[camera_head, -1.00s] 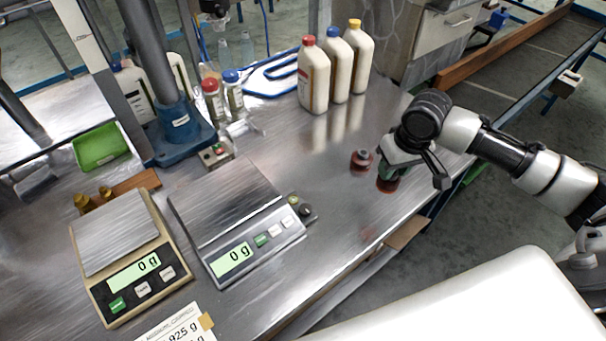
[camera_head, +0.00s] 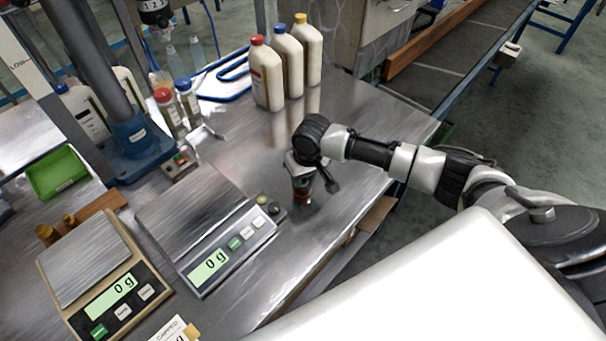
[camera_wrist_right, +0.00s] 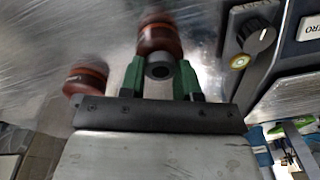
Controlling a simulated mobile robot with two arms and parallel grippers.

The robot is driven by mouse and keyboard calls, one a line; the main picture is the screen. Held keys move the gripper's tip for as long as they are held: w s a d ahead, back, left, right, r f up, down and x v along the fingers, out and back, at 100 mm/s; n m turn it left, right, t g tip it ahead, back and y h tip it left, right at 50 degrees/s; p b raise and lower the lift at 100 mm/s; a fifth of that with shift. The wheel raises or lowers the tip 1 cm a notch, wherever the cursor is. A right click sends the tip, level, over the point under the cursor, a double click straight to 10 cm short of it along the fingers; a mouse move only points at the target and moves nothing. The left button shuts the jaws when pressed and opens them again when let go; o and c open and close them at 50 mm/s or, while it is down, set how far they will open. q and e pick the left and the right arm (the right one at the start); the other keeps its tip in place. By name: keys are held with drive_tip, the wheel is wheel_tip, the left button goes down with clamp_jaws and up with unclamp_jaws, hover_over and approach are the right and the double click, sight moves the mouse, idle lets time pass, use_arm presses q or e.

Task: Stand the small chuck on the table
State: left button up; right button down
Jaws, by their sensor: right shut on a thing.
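My right gripper (camera_head: 303,183) is over the steel table, to the right of the nearer scale. In the right wrist view its green fingers (camera_wrist_right: 161,78) are closed on the grey neck of a red-brown part, which I take as the small chuck (camera_wrist_right: 160,38). The chuck also shows as a red-brown patch under the gripper in the head view (camera_head: 303,197). I cannot tell whether it touches the table. A second red-brown round part (camera_wrist_right: 85,80) is left of the fingers in the wrist view, apart from them. My left gripper is out of view.
The grey scale (camera_head: 208,268) and its side knob stand left of my right gripper. A beige scale (camera_head: 124,286) is farther left. Three capped bottles (camera_head: 266,80) stand behind. The steel table (camera_head: 345,115) is bare to the right of the bottles, up to its edge.

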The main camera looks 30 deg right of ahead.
sight(308, 185)
drive_tip(key=shift+f, duration=0.15)
drive_tip(key=c, duration=0.8)
unclamp_jaws()
drive_tip(key=r, duration=0.4)
drive_tip(key=s+r, duration=0.1)
drive_tip(key=r, duration=0.3)
drive_tip(key=d+r, duration=0.1)
drive_tip(key=r, duration=0.3)
drive_tip(key=shift+s, duration=0.25)
drive_tip(key=shift+a, duration=0.1)
